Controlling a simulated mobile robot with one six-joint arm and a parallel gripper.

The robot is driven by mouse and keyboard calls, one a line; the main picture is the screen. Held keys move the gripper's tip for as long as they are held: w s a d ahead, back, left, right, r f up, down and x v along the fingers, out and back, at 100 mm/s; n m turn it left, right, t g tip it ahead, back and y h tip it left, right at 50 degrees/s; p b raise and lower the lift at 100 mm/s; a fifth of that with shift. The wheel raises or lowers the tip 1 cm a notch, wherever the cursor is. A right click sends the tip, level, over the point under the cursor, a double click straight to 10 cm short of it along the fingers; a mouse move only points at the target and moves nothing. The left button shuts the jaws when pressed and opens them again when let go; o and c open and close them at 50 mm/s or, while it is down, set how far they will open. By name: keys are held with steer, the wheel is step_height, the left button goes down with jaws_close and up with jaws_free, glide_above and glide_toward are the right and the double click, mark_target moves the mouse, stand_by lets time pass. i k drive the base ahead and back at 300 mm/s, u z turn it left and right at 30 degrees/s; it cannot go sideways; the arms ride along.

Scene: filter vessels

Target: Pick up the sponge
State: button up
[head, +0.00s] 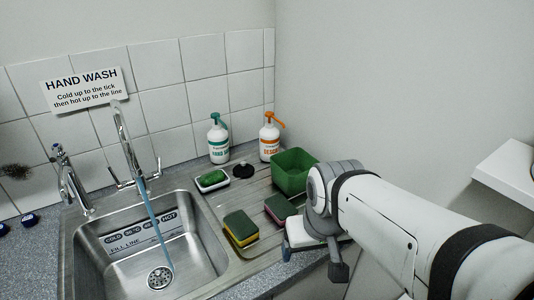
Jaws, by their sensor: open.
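A yellow sponge with a dark green top (240,228) lies on the ribbed drainboard, beside the sink's right edge. A pink sponge with a dark green top (278,208) lies to its right, closer to my arm. My gripper (312,258) is right of and nearer than both sponges, over the drainboard's front right edge. Its fingers are spread apart and I see nothing between them. My wrist covers part of the board's right side. I cannot tell how high the gripper is.
The steel sink (150,245) has water running from the tall tap (124,145). A green tub (292,172), a white dish with a green bar (212,180), a black plug (243,170) and two pump bottles (218,142) (269,142) stand at the back. A white shelf (508,178) is at right.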

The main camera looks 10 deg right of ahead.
mark_target(279, 208)
steer(key=u, duration=0.05)
steer(key=k, duration=0.5)
steer(key=z, duration=1.1)
steer(key=k, duration=1.05)
steer(key=u, duration=1.1)
steer(key=i, duration=1)
